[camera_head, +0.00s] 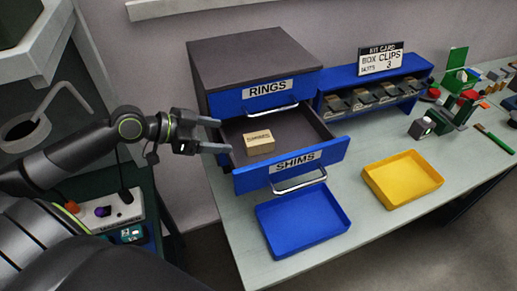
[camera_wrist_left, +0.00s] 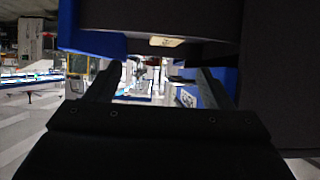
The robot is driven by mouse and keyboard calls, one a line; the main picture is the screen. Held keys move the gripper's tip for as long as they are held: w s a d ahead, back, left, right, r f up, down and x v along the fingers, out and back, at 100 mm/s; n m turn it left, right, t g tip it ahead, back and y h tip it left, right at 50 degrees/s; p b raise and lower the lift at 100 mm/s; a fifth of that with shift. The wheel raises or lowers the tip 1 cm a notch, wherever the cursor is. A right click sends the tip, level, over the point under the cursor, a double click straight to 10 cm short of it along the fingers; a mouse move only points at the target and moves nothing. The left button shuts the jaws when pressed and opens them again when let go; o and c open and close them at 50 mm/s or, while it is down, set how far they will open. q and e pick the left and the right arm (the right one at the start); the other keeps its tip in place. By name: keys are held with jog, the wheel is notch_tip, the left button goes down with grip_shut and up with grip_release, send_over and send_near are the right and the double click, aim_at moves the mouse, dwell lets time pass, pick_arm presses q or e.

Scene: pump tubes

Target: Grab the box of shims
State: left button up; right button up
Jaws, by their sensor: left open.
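The box of shims (camera_head: 259,143) is a small tan box with dark print on it. It lies inside the open lower drawer labelled SHIMS (camera_head: 296,163), in the head view. My left gripper (camera_head: 222,136) is open and empty at the drawer's left side, to the left of the box and apart from it. Its two fingers point right, towards the drawer. In the left wrist view the open fingers (camera_wrist_left: 158,88) have nothing between them close up; a small pale patch shows above them, and I cannot tell what it is. My right gripper is not in view.
The upper drawer labelled RINGS (camera_head: 270,90) is shut. A blue tray (camera_head: 345,222) and a yellow tray (camera_head: 398,203) stand empty on the table (camera_head: 237,238). A blue shelf of clip bins (camera_head: 413,63) and several small parts stand further right.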

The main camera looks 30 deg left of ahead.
aim_at(253, 139)
pick_arm(q)
jog(key=b+x, duration=0.6)
jog(key=x, duration=0.1)
jog(key=shift+f, duration=0.1)
jog(key=shift+w+d+f+b, duration=0.2)
jog(key=shift+w+d+b, duration=0.1)
jog(key=shift+w+b, duration=0.15)
jog(key=b+x, duration=0.3)
jog(key=x, duration=0.1)
jog(key=shift+w+a+f+b, duration=0.2)
jog(key=shift+w+a+b, duration=0.05)
jog(key=shift+a+b, duration=0.1)
jog(key=shift+w+d+f, duration=0.15)
jog(key=shift+w+d, duration=0.15)
jog(key=shift+w, duration=0.05)
jog(key=c, duration=1.2)
